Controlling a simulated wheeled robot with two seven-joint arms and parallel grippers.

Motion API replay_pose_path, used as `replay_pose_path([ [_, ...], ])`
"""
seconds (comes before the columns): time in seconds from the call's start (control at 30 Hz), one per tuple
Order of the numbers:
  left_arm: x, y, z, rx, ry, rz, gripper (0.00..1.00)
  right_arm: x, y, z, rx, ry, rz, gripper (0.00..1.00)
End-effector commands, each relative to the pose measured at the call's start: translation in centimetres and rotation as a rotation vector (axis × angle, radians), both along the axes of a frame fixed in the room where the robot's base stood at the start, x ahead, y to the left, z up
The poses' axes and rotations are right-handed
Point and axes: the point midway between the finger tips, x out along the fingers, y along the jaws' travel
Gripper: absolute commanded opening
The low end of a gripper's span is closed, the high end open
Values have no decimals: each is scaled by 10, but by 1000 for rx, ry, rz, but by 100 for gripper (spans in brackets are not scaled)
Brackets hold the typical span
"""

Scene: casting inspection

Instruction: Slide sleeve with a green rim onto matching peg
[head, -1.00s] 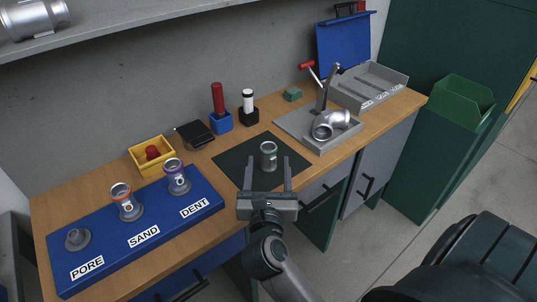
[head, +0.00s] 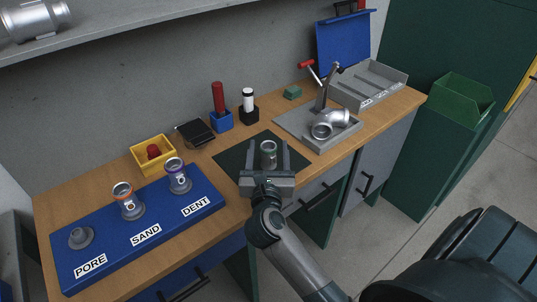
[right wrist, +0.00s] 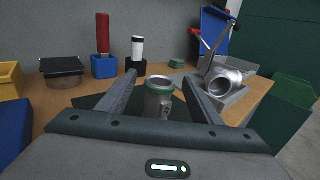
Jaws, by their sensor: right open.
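The metal sleeve with a green rim (head: 268,160) stands upright on the dark mat (head: 232,160); it also shows in the right wrist view (right wrist: 160,101). My right gripper (head: 267,149) is open, with one finger on each side of the sleeve. In the right wrist view gaps show between sleeve and fingers. The blue board (head: 110,256) has three labelled places. The peg at PORE (head: 81,236) is bare. An orange-rimmed sleeve (head: 124,197) is on the SAND peg and a purple-rimmed sleeve (head: 177,174) on the DENT peg. My left gripper is out of view.
A grey tray (head: 346,138) with a pipe elbow (head: 330,125) lies right of the mat.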

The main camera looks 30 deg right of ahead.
Motion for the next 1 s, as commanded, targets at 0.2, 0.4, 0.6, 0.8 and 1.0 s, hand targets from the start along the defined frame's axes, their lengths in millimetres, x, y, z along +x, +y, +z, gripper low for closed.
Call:
replay_pose_path([
  [0.2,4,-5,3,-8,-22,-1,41,14,-10,1,-1,-1,2,59],
  [0.4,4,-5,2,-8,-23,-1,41,15,-11,0,1,-1,2,59],
  [0.6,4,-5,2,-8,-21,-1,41,15,-11,0,0,0,1,59],
  [0.8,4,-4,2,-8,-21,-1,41,15,-11,0,0,0,1,28],
  [1.0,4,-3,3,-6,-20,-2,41,15,-11,1,0,-2,2,3],
])
